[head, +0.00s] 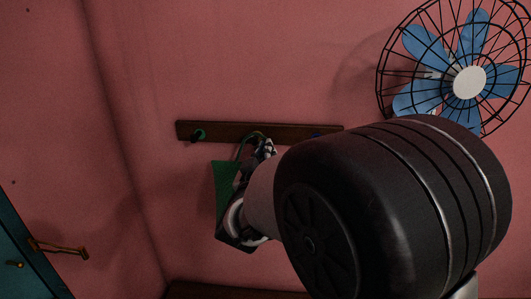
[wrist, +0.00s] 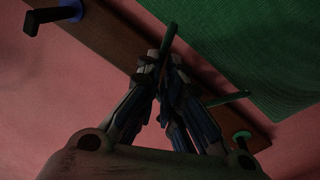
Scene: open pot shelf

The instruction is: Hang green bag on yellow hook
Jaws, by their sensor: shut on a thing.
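The green bag (head: 222,190) hangs from my gripper (head: 266,150) in front of the wall rail in the head view. Its loop handle (head: 252,137) rises to the rail's height. In the wrist view my gripper (wrist: 164,68) is shut on the dark green handle (wrist: 168,42), and the bag's green panel (wrist: 255,45) fills the upper right. I see no yellow hook in either view; my gripper and arm cover the middle of the rail. I cannot tell whether the handle touches the rail.
The brown rail (head: 225,130) carries a green hook (head: 199,134) on the left and a blue hook (head: 316,135) on the right. The blue hook also shows in the wrist view (wrist: 55,16). A blue-bladed fan (head: 468,82) is at upper right. The wall left of the rail is clear.

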